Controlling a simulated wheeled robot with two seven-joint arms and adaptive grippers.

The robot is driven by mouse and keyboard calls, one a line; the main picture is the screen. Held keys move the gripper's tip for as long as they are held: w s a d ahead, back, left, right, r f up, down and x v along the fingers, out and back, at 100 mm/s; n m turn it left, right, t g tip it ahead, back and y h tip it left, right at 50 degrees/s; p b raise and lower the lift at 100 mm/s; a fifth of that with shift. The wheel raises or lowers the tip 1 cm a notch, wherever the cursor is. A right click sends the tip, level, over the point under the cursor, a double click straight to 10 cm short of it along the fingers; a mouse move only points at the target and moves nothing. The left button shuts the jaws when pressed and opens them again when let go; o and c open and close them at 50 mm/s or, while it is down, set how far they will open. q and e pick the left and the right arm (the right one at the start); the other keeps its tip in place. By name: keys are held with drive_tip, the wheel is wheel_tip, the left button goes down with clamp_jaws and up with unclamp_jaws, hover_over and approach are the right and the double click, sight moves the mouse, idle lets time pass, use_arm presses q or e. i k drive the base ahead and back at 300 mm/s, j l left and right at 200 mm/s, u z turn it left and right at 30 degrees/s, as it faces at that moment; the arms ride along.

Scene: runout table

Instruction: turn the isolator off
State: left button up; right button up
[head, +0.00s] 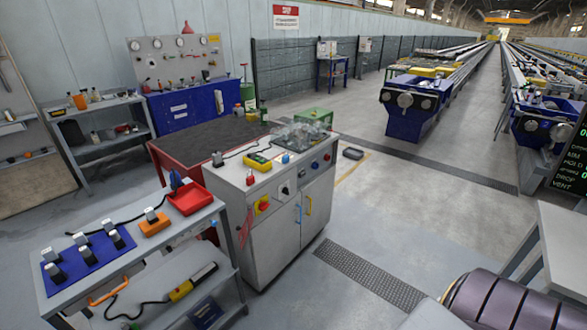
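A red rotary handle on a yellow plate, which looks like the isolator (263,206), is on the front of the grey control cabinet (262,245), near its upper left. The handle is too small here for me to tell its position. A white plate with a dark selector knob (285,188) is to its right. Farther right on the same front are a red button (312,165) and a blue one. A red tag (245,229) hangs by the cabinet's left corner. Neither of my grippers shows in the head view.
A grey bench (142,248) with a red tray (190,198) and several dark tools on a blue mat stands left of the cabinet. A yellow handheld device (257,162) lies on the cabinet top. The floor right of the cabinet is open. A dark ribbed cylinder (510,300) is at the lower right.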

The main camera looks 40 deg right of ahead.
sight(263, 205)
drive_tip(key=z, duration=0.95)
